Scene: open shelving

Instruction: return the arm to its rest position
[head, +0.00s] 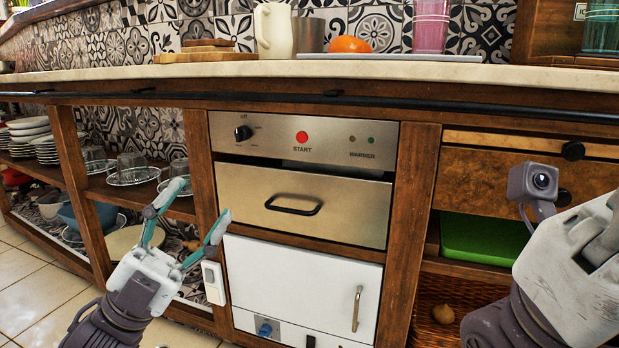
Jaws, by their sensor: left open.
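My left gripper (190,221) is in the lower left of the head view. Its two teal-tipped fingers are spread apart and nothing is between them. It is in front of the open shelves, left of the steel warmer drawer. My right arm (575,275) comes in at the lower right, with a small camera (541,182) on it.
Open shelves at left hold plates (30,125) and glasses (132,165). A green box (485,238) sits at right. The counter (450,72) holds a pitcher (273,30) and an orange (349,45).

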